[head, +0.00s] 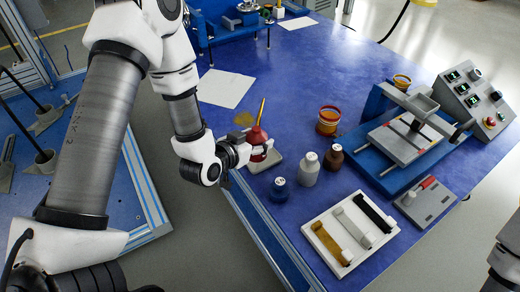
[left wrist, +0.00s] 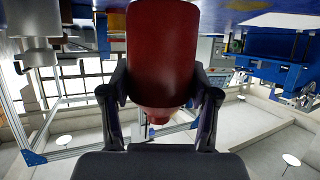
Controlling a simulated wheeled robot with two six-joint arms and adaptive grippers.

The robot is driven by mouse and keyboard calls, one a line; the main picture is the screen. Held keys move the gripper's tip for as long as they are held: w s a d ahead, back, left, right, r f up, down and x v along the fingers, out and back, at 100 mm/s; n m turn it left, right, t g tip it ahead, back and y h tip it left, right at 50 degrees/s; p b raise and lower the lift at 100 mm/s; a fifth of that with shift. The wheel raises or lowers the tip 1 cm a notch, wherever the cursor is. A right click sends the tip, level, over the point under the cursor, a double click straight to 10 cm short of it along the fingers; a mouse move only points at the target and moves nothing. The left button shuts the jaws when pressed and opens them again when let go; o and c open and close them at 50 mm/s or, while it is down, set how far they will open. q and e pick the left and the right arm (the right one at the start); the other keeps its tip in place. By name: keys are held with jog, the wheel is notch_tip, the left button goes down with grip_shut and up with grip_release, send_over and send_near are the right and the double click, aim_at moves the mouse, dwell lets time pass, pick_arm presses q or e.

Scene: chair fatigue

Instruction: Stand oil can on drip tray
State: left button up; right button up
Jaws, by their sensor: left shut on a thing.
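The red oil can (head: 257,135), with a thin yellow spout pointing up, is held upright by my left gripper (head: 252,152). In the left wrist view the red can body (left wrist: 162,50) sits between the two dark fingers of the left gripper (left wrist: 161,92), which are shut on it. The pale drip tray (head: 268,163) is at the table's left edge, right under or behind the can in the head view. The gripper partly hides the can's lower body and the tray. I cannot tell whether the can's base touches the tray. My right gripper is out of view.
A blue bottle (head: 281,188), a white bottle (head: 309,170) and a brown bottle (head: 334,157) stand close right of the tray. A white tray with strips (head: 318,236) lies in front. An orange tin (head: 328,121) and a blue press (head: 378,165) stand farther right.

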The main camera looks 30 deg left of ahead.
pick_arm(q)
jog(key=w+f+b, duration=0.1)
jog(key=w+f, duration=0.1)
jog(key=w+a+f+b, duration=0.1)
jog(key=w+f, duration=0.1)
jog(key=shift+w+b, duration=0.25)
jog(key=shift+b, duration=0.1)
jog(key=shift+r, duration=0.2)
jog(key=shift+f, duration=0.1)
jog(key=o, duration=1.1)
jog(key=shift+f, duration=0.15)
jog(key=o, duration=0.5)
